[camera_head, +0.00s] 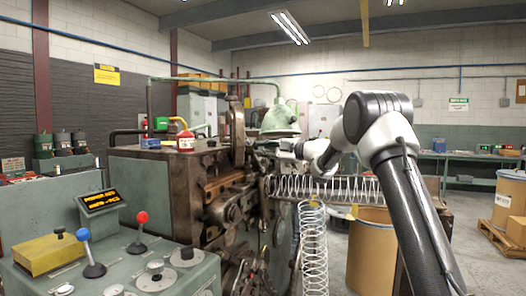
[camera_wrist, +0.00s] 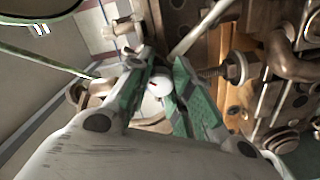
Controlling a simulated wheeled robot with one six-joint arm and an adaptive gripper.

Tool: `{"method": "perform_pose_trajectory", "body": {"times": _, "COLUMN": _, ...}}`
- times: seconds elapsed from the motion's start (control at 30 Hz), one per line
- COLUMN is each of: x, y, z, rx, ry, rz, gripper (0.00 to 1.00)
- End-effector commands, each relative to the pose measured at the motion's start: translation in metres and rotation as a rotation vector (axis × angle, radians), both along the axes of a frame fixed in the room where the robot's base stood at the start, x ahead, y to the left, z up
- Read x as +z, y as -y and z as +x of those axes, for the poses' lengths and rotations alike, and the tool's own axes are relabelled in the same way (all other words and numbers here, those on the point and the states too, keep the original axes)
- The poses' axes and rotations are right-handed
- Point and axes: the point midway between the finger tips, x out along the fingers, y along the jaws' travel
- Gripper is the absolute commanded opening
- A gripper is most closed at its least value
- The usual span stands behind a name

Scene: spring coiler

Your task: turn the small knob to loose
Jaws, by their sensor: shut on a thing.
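A small pale round knob (camera_wrist: 160,87) with a dark reddish mark on its face shows in the wrist view. My gripper (camera_wrist: 157,78) has its green-padded fingers on either side of it and is shut on it. The knob's sides are partly hidden by the fingers, and I cannot read any loose or tight marking. In the head view my arm reaches from the right to the coiler machine (camera_head: 165,185); the gripper's fingers and this knob are too small or hidden to make out there.
A bolt with a nut (camera_wrist: 232,68) and a bent brown pipe (camera_wrist: 292,58) sit right of my fingers. A long coiled spring (camera_head: 325,188) runs below my arm. A console (camera_head: 130,272) with blue and red levers stands at front left, and a drum (camera_head: 372,250) below the spring.

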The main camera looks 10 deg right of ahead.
Motion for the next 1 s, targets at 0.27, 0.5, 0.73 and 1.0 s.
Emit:
{"method": "perform_pose_trajectory", "body": {"times": 0.27, "x": -0.0015, "y": 0.0004, "z": 0.0000, "rx": 0.000, "ry": 0.207, "rz": -0.153, "gripper": 0.00}}
{"method": "perform_pose_trajectory", "body": {"times": 0.5, "x": -0.0015, "y": 0.0004, "z": 0.0001, "rx": 0.000, "ry": 0.369, "rz": -0.271, "gripper": 0.00}}
{"method": "perform_pose_trajectory", "body": {"times": 0.73, "x": -0.0017, "y": 0.0005, "z": 0.0001, "rx": 0.000, "ry": 0.483, "rz": -0.354, "gripper": 0.00}}
{"method": "perform_pose_trajectory", "body": {"times": 1.0, "x": -0.0018, "y": 0.0006, "z": 0.0001, "rx": 0.000, "ry": 0.552, "rz": -0.405, "gripper": 0.00}}
